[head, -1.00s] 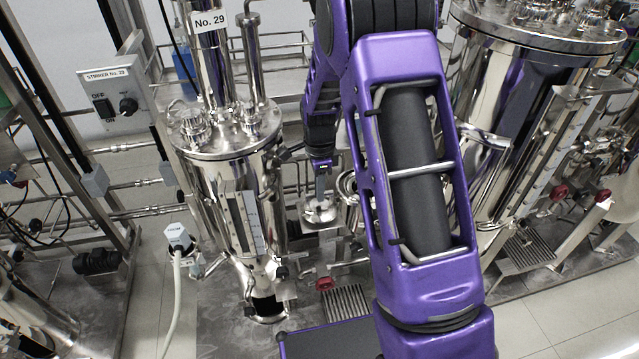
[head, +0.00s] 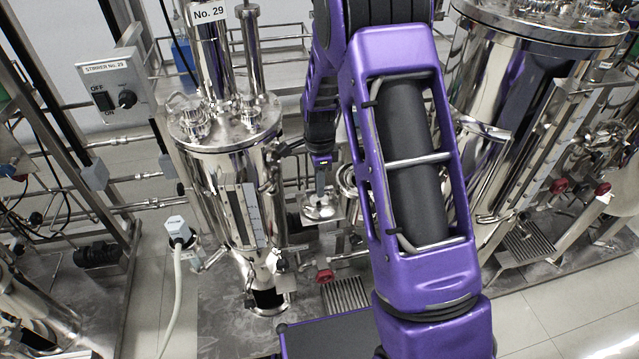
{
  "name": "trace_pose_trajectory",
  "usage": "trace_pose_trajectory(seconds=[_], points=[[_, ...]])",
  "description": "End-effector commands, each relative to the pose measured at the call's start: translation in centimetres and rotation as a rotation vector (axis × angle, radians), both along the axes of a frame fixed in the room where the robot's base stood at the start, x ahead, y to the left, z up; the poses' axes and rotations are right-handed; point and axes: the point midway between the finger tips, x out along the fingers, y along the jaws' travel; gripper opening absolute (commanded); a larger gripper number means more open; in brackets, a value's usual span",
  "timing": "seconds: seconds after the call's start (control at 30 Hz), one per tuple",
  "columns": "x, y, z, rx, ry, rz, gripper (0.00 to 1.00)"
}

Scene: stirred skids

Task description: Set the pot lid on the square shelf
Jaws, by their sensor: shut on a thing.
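My gripper (head: 321,185) points down in the middle of the head view, small and partly lost against the metalwork. It is shut on the pot lid (head: 315,213), a small shiny round piece just below the fingers. The square shelf (head: 338,206) is a small bright metal plate directly under and around the lid. The lid is at or very near the plate; I cannot tell whether it touches. My purple arm hides what lies just right of the shelf.
A steel vessel (head: 228,165) marked No. 29 stands close left of the shelf. A larger steel tank (head: 490,130) stands at the right. A stirrer switch box (head: 118,90) is at the left. Pipes and rails run behind the shelf. A red valve handle (head: 325,276) sits below it.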

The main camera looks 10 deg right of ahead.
Motion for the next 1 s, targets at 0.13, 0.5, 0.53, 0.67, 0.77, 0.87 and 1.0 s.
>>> trace_pose_trajectory(seconds=[0.13, 0.5, 0.53, 0.67, 0.77, 0.87, 1.0], points=[[0.0, 0.0, -0.2, 0.000, 0.000, 0.000, 0.00], [0.0, 0.0, -0.5, 0.000, 0.000, 0.000, 0.37], [0.0, 0.0, -0.5, 0.000, 0.000, 0.000, 0.43], [0.0, 0.0, -0.5, 0.000, 0.000, 0.000, 0.47], [0.0, 0.0, -0.5, 0.000, 0.000, 0.000, 0.47], [0.0, 0.0, -0.5, 0.000, 0.001, 0.000, 0.47], [0.1, 0.0, 0.8, 0.000, -0.003, 0.000, 0.47]])
